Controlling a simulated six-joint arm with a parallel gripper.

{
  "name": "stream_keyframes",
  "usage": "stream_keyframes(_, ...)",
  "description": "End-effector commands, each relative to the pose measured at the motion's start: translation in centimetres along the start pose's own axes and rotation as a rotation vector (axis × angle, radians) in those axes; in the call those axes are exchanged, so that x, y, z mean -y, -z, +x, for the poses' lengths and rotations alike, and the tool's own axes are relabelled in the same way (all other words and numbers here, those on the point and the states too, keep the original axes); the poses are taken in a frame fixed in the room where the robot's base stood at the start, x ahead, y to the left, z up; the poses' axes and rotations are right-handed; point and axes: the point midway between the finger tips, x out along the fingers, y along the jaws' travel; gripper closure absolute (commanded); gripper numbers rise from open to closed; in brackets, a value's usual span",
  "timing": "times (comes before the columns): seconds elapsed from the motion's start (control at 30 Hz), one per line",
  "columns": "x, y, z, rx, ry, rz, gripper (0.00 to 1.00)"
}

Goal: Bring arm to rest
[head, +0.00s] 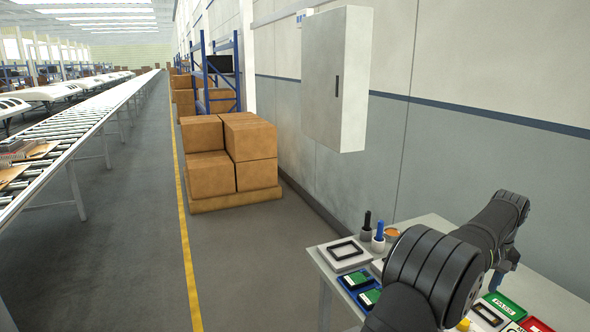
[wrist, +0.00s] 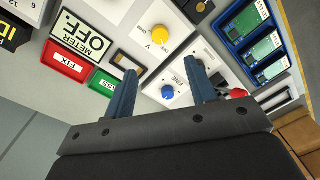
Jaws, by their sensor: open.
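My gripper (wrist: 161,97) shows in the wrist view with its two blue fingers spread apart and nothing between them. It is above a panel area with a blue knob (wrist: 168,91) and a yellow knob (wrist: 160,33). In the head view my dark arm crosses over the table (head: 550,292) at the lower right. Only a small part of the blue gripper shows there, behind the arm, so its fingertips are hidden.
On the table are a blue tray (head: 346,290) with green boards, a black-framed plate (head: 347,251), dark and blue-topped bottles, and a green PASS bin (head: 505,305) beside a red one (head: 535,324). A grey wall cabinet (head: 336,78) hangs behind. Stacked boxes (head: 232,160) stand left on the floor.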

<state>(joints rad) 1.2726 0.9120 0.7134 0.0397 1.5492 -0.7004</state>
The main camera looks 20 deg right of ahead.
Motion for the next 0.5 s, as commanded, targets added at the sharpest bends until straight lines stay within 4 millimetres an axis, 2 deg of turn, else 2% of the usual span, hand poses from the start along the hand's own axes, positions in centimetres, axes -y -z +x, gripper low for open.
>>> stream_keyframes(0.03, -0.1, 0.1, -1.1, -0.003, -0.003, 0.0, 0.49)
stream_keyframes(0.23, -0.1, 0.0, -5.1, -0.003, -0.003, 0.0, 0.49)
stream_keyframes(0.3, 0.1, -0.1, -3.2, 0.005, 0.004, 0.0, 0.49)
stream_keyframes(0.5, 0.1, -0.1, 0.8, 0.003, 0.003, 0.0, 0.49)
